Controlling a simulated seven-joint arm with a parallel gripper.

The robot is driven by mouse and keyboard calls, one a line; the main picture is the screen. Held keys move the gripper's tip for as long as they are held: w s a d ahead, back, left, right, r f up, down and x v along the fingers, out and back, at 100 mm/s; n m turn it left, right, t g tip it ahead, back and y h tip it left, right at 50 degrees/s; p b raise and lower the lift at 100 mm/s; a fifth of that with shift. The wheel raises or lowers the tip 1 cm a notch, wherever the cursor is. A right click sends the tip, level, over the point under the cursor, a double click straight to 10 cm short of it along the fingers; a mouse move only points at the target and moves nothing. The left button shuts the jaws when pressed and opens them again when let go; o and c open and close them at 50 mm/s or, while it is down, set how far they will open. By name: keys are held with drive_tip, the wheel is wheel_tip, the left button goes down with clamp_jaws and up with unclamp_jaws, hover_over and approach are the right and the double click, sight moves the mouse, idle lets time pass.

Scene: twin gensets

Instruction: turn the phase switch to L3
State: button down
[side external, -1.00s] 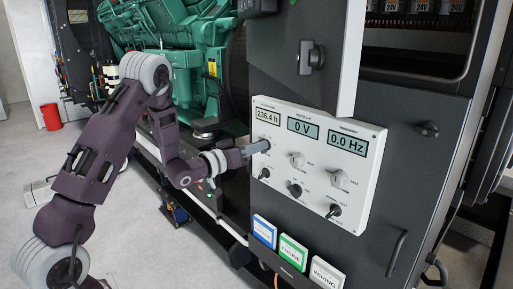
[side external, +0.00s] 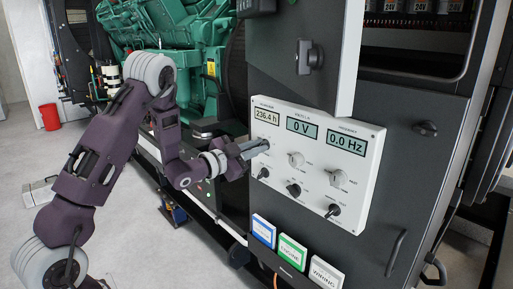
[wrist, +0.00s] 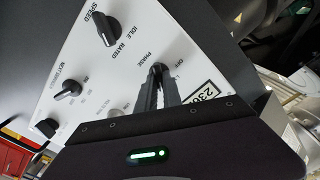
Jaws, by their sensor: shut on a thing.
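The white control panel (side external: 345,195) faces me on the dark cabinet. My gripper (side external: 265,145) is at its upper left, below the 236.4 h display. In the wrist view my gripper (wrist: 157,72) is shut on the phase switch beside the PHASE print, with an OFF mark close by. The fingers hide most of the switch, so I cannot read its pointer or see an L3 mark.
Other black knobs are close by: the SPEED knob (wrist: 106,28), one at lower left (side external: 263,173), one at lower middle (side external: 293,189) and one at lower right (side external: 333,210). Colored binders (side external: 292,250) stand below the panel.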

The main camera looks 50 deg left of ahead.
drive_tip(key=m, duration=0.6)
drive_tip(key=shift+f, duration=0.15)
drive_tip(key=shift+m, duration=0.4)
drive_tip(key=c, duration=1.5)
unclamp_jaws()
drive_tip(key=s, duration=0.7)
drive_tip(key=shift+d, duration=0.1)
